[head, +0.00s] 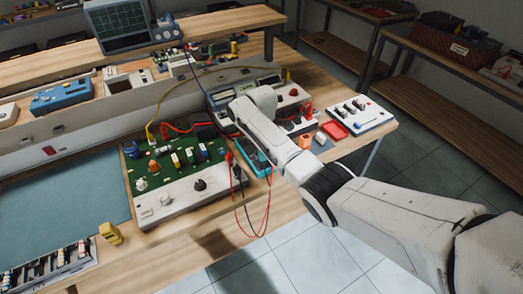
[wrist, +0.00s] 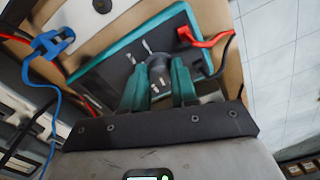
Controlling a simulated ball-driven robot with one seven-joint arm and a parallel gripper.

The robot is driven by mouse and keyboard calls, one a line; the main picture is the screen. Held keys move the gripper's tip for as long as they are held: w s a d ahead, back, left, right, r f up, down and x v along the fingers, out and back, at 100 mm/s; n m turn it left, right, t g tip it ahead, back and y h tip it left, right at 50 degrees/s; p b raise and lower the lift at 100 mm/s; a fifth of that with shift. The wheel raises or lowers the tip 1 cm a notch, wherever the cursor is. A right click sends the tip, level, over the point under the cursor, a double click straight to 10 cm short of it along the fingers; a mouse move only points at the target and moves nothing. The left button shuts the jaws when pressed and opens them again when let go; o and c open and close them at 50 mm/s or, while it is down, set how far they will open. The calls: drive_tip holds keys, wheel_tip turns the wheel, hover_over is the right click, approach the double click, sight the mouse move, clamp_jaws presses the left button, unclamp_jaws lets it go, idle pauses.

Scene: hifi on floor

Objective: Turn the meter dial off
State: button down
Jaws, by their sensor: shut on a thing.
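The meter (head: 253,157) has a teal case and lies near the front edge of the bench in the head view, partly covered by my arm. In the wrist view the meter (wrist: 108,66) shows a dark face in its teal rim. Its dial (wrist: 158,68) is a dark round knob on that face. My gripper (wrist: 160,84) has its two teal fingers closed on either side of the dial. The fingers hide parts of the dial, so its setting cannot be read. In the head view the fingertips are hidden behind my arm.
A green circuit board (head: 172,158) stands left of the meter. Red and black leads (head: 246,215) hang over the bench's front edge. A red tray (head: 334,129) lies to the right.

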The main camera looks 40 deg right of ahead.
drive_tip(key=shift+n, duration=1)
drive_tip(key=c, duration=0.9)
unclamp_jaws()
drive_tip(key=shift+o, duration=0.2)
wheel_tip(320, 180, up, 11)
drive_tip(key=shift+b, duration=0.45)
drive_tip(key=shift+a+f, duration=0.1)
drive_tip(key=shift+f, duration=0.1)
